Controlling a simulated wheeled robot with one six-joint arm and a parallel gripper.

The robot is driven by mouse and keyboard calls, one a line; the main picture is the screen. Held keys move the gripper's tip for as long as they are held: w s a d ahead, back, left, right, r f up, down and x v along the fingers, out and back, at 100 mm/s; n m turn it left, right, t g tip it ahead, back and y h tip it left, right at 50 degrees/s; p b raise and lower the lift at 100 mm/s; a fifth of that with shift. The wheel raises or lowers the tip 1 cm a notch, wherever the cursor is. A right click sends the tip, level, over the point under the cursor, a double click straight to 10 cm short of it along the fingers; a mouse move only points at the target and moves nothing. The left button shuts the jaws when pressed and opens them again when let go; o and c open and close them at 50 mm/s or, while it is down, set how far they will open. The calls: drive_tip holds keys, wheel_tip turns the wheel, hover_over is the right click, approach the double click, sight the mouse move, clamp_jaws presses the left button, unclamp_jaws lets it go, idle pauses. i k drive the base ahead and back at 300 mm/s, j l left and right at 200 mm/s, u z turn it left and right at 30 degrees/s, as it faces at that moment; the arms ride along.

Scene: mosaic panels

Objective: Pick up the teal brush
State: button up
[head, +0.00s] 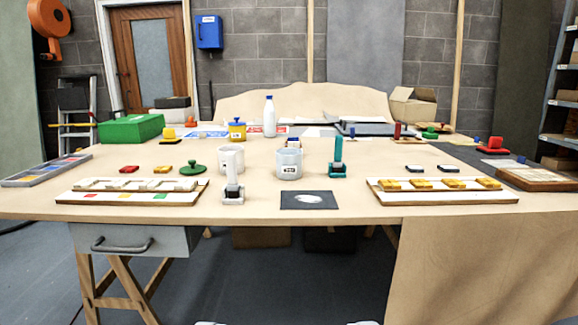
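The teal brush (338,157) stands upright on the table, right of the middle, with its handle up and a dark block-like base. A similar brush with a white handle (232,181) stands to the left, nearer the front edge. Two pale tips of my gripper (287,323) just show at the bottom edge of the view, wide apart with nothing seen between them. My gripper is open and well short of the table, far from the teal brush. The rest of the gripper is out of view.
A grey labelled cup (289,165) stands left of the teal brush, and a dark square plate with a white patch (308,200) lies in front. Mosaic panels lie left (128,198) and right (390,198). A drawer (135,240) hangs under the table's front left.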

sight(337, 165)
drive_tip(key=i+l, duration=0.2)
drive_tip(key=i, duration=0.2)
drive_tip(key=i+l, duration=0.2)
drive_tip(key=i, duration=0.2)
drive_tip(key=i+l, duration=0.2)
drive_tip(key=i, duration=0.25)
drive_tip(key=i+l, duration=0.25)
drive_tip(key=i, duration=0.15)
